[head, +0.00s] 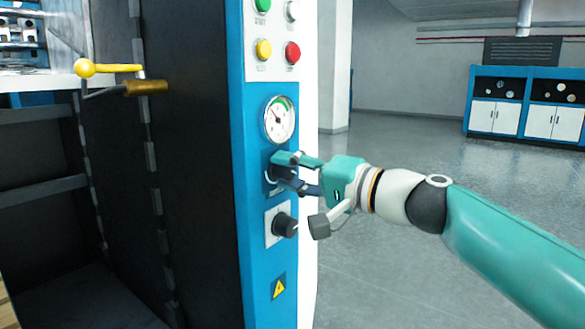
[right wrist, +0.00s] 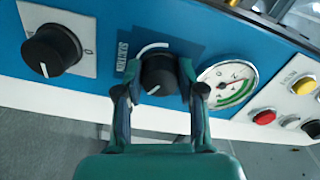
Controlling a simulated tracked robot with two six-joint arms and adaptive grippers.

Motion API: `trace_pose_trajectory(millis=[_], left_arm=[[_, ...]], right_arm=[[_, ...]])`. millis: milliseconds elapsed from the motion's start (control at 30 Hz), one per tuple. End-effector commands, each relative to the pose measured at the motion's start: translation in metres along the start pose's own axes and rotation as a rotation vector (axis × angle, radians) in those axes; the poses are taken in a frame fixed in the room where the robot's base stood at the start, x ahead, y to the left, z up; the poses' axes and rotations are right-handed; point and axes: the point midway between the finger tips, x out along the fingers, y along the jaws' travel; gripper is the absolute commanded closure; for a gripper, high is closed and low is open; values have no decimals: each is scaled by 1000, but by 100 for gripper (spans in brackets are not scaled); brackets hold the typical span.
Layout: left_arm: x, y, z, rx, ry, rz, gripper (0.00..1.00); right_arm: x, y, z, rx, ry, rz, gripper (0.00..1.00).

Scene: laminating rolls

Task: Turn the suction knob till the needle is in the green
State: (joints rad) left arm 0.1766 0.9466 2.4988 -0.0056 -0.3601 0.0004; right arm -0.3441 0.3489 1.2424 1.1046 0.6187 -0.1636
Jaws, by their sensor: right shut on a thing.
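The suction knob (right wrist: 158,72) is black with a white pointer line and sits on the blue panel beside a white curved scale. My right gripper (right wrist: 160,92) is shut on it, one finger on each side. In the head view my right gripper (head: 284,172) reaches in from the right and mostly hides the knob. The round white gauge (head: 279,120) is just above it, with a green arc on its dial. The gauge (right wrist: 228,84) also shows beside the gripper in the right wrist view. The needle is too small to place surely against the green. My left gripper is out of view.
Another black knob (head: 285,225) on a white plate is below the gripper. Green, white, yellow and red buttons (head: 277,38) are above the gauge. A yellow-knobbed lever (head: 105,68) stands out at left. Open floor lies right of the panel, with blue and white cabinets (head: 520,105) far back.

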Motion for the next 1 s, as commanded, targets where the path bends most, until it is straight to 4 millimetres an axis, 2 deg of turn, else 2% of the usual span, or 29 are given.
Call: trace_pose_trajectory(millis=[200, 500, 1000], left_arm=[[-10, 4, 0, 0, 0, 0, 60], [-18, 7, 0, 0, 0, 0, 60], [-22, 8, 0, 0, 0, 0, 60]], right_arm=[[0, -2, -2, 204, 4, 1, 96], [0, -1, -2, 420, 5, 1, 96], [0, 1, -2, 538, 5, 2, 96]])
